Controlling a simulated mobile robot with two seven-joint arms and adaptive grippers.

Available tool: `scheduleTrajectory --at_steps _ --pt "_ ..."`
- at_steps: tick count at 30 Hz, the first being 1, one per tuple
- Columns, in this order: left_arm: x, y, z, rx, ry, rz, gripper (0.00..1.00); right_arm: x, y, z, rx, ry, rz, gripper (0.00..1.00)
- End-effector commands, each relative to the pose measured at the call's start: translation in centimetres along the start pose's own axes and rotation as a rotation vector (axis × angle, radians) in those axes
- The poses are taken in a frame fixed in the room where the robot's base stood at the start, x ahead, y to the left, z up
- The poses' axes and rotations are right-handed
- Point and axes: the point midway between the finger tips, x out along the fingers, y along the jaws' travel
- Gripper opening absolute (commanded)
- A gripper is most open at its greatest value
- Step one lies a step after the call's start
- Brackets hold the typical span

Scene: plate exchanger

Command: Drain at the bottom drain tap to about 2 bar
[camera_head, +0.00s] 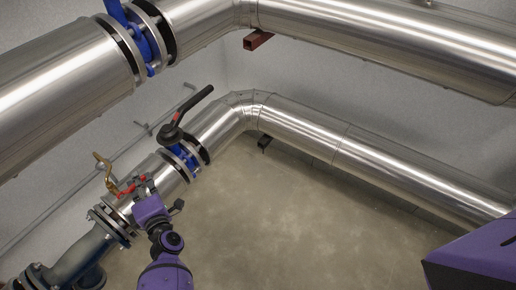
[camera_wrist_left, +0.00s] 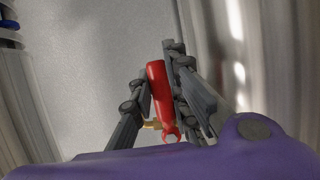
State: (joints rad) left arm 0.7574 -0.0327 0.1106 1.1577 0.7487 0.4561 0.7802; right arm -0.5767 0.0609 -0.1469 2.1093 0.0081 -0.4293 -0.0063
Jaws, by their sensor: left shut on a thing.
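The drain tap's red lever (camera_head: 127,190) shows at the lower left of the head view, on the lower silver pipe. It also shows in the left wrist view (camera_wrist_left: 157,90) as a red handle with a forked end. My left gripper (camera_head: 139,186) is shut on this lever, with one finger on each side of it in the wrist view. A bent brass fitting (camera_head: 102,165) rises beside the lever; a bit of brass (camera_wrist_left: 152,125) shows near the fork. The tap's outlet and any pressure reading are not visible. My right gripper is not in view.
A blue valve with a black lever (camera_head: 192,108) stands just beyond my gripper on the same pipe. A large silver pipe (camera_head: 390,45) with a blue valve (camera_head: 145,40) crosses above. Flanges (camera_head: 108,226) lie close below left. The floor (camera_head: 290,215) is clear.

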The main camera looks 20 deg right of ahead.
Motion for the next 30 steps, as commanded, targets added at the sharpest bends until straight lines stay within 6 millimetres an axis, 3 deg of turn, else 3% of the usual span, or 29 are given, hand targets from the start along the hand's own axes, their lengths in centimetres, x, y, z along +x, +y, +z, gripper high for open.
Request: scheduleTrajectory --at_steps 16,17,21,28,30 --pt "-0.1 -0.4 0.0 0.027 -0.001 -0.015 0.00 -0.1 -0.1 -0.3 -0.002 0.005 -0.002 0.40" --pt "-0.1 -0.4 0.0 0.027 -0.001 -0.015 0.16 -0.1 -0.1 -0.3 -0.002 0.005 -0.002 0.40" --pt "-0.1 -0.4 0.0 0.026 0.000 -0.014 0.35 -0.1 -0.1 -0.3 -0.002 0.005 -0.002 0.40" --pt "0.0 -0.3 0.0 0.025 0.000 -0.012 0.35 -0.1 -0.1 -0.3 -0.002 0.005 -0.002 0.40" --pt "-0.1 -0.3 0.0 0.025 0.000 -0.012 0.35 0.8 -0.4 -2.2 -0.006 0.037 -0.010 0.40"
